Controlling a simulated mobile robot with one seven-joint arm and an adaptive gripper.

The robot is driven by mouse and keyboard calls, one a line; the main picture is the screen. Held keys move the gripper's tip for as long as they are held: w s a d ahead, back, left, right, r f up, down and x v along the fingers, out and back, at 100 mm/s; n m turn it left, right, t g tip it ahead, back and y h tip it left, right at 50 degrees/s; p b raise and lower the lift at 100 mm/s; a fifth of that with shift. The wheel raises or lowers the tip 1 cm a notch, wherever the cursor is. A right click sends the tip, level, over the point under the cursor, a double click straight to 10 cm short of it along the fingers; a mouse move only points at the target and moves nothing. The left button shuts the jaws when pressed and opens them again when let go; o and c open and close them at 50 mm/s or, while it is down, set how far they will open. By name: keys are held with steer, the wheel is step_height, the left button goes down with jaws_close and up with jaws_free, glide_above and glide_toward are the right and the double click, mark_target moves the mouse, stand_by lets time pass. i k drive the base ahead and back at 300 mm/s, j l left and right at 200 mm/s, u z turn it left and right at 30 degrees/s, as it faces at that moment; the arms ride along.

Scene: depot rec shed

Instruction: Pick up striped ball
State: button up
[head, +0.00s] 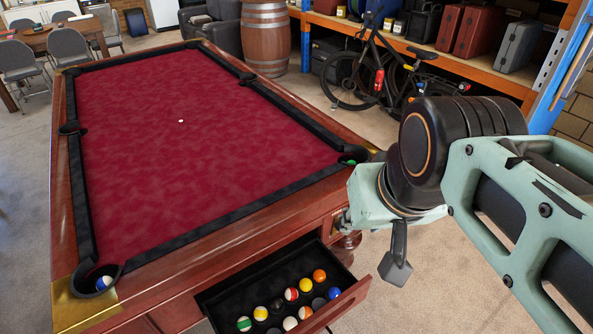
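A blue-and-white striped ball (104,283) sits in the near-left corner pocket of the pool table (180,262). The fingers cannot be made out, and no ball shows at this end.
Solid balls, such as an orange one (319,275) and a blue one (334,294), share the drawer. A green ball (350,162) is in the right corner pocket. A small white ball (181,121) lies on the otherwise bare red felt. Bicycle (380,75) and shelving stand behind.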

mark_target(103, 282)
steer(key=u, duration=1.85)
